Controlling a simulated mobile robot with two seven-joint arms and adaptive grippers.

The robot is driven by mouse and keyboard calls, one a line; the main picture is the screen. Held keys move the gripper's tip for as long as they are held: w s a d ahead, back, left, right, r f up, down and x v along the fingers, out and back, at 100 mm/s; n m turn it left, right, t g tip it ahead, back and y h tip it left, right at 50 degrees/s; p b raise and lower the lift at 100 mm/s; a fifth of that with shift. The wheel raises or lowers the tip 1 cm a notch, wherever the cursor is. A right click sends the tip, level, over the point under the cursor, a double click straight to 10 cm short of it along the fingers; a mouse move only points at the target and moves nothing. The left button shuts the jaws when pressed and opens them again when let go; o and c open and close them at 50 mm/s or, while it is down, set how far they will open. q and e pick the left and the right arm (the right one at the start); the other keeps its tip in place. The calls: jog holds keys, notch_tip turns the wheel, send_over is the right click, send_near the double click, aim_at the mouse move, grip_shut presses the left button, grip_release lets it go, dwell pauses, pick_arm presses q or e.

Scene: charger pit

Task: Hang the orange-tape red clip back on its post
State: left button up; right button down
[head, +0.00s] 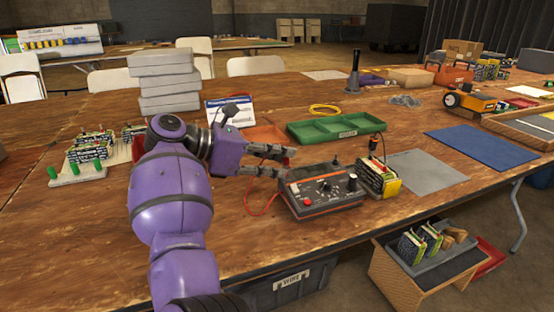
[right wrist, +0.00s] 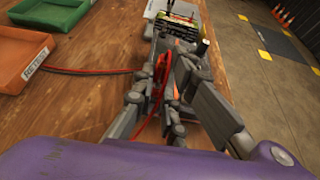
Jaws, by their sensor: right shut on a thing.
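The charger (head: 322,191), a dark box with orange edging, a dial and knobs, stands on the wooden table in the head view. A short dark post (head: 336,161) rises at its back. My right gripper (head: 284,163) is just left of and above the charger's back corner. It is shut on the red clip (right wrist: 161,68), which shows between the fingers in the right wrist view. The tape on the clip cannot be made out. A red lead (head: 250,207) loops over the table left of the charger. My left gripper is not in view.
A yellow-and-black battery (head: 380,180) with a dark clip on top stands right of the charger. A green tray (head: 336,128) lies behind, and an orange tray (head: 262,133) behind the gripper. A grey mat (head: 428,171) to the right is bare.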

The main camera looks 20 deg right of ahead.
jog(key=c, duration=1.7)
grip_release()
jog(key=shift+o, duration=0.2)
jog(key=shift+o, duration=0.9)
jog(key=shift+r, duration=0.1)
notch_tip(320, 180, up, 7)
jog(key=p, duration=0.2)
jog(key=shift+r, duration=0.15)
